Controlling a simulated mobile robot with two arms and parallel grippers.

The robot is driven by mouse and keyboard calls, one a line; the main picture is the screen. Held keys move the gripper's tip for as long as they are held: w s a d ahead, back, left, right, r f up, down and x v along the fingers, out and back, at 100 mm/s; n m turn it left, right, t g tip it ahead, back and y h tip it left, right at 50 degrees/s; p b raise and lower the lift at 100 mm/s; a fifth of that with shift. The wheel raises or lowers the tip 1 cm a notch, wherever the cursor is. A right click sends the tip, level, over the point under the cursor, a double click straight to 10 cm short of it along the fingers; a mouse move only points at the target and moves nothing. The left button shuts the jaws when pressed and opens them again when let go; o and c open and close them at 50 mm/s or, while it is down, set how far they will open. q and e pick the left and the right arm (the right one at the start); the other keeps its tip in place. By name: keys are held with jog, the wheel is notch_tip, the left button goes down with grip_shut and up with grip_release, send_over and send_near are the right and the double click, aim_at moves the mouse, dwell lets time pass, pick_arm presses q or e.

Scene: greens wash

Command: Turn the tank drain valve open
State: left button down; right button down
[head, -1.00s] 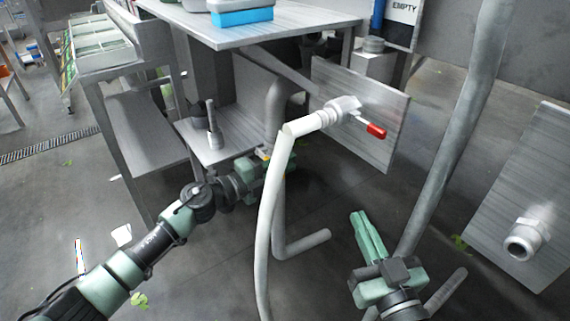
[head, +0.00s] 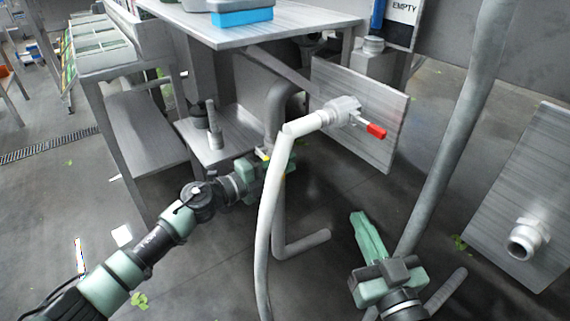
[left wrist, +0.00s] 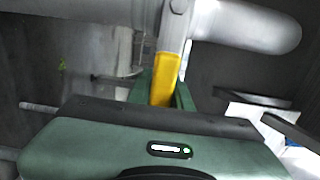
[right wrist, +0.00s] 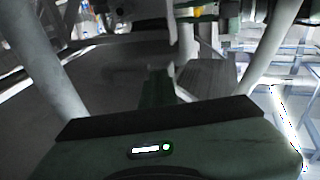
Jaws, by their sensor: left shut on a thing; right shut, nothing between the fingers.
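The drain valve's yellow lever (left wrist: 166,80) stands between the fingers of my left gripper (left wrist: 163,98) in the left wrist view, next to a thick grey pipe (left wrist: 240,25). My right gripper (head: 359,216) is shut and empty, apart from everything, low at the right of the hose. Its closed fingers show in the right wrist view (right wrist: 158,75).
A white hose (head: 264,220) hangs from a fitting with a red lever (head: 376,131) on a metal plate (head: 385,105). A slanted grey post (head: 450,140) stands right of it. Another plate with a pipe stub (head: 525,240) is at far right. A steel table (head: 290,25) is above.

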dwell(0.3)
